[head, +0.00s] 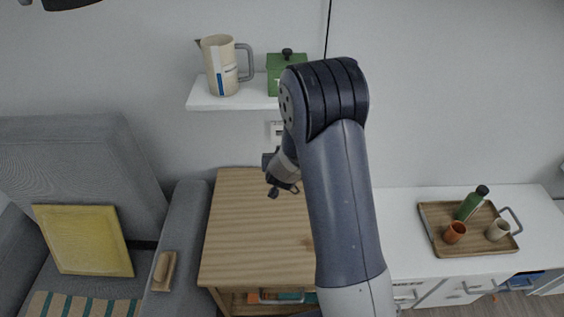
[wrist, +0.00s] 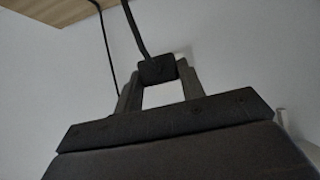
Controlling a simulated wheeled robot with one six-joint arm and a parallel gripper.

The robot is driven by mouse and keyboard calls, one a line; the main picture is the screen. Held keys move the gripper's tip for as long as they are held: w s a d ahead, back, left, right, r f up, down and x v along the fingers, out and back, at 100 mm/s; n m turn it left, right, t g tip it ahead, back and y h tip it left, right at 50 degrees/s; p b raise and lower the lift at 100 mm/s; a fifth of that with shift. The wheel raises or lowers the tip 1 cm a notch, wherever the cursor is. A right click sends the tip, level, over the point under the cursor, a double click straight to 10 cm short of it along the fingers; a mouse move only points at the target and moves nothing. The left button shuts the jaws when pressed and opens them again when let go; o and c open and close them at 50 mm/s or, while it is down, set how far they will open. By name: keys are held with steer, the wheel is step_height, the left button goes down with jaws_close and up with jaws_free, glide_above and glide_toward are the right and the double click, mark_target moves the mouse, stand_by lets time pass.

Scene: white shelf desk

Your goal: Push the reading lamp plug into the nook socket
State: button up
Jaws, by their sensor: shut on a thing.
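The reading lamp plug (wrist: 157,71) is a small dark block in the wrist view, with a black cord running up from it. My gripper (wrist: 160,82) is shut on it, one finger on each side. A pale edge shows just behind the plug, but I cannot tell whether it is the socket or whether the plug touches it. In the head view, a white wall plate (head: 276,130), likely the nook socket, shows below the shelf, partly covered by my arm. My gripper is close to the wall below it, and its fingertips and the plug are not clear there.
A white shelf (head: 230,102) above holds a jug (head: 222,68) and a green canister (head: 282,70). A wooden table (head: 245,230) stands below. A grey sofa (head: 70,150) is left; a tray (head: 470,248) with a bottle and cups is right. A second cord (wrist: 106,50) hangs nearby.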

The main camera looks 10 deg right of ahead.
steer(key=shift+w+d+p, duration=0.2)
steer(key=shift+w+p, duration=0.15)
steer(key=shift+w, duration=0.6)
steer(key=shift+w+d+p, duration=0.15)
steer(key=shift+w+p, duration=0.15)
steer(key=shift+w, duration=0.65)
steer(key=shift+w+d+p, duration=0.2)
steer(key=shift+w+p, duration=0.15)
steer(key=shift+w, duration=0.6)
steer(key=shift+w+d+p, duration=0.15)
steer(key=shift+w+p, duration=0.35)
steer(key=shift+w, duration=0.3)
steer(key=shift+w+d+p, duration=0.15)
steer(key=shift+w+p, duration=0.3)
steer(key=shift+w, duration=0.35)
steer(key=o, duration=1.2)
steer(key=shift+c, duration=0.2)
steer(key=v, duration=1)
steer(key=shift+s+r, duration=0.25)
steer(key=shift+s, duration=0.05)
steer(key=shift+w, duration=0.1)
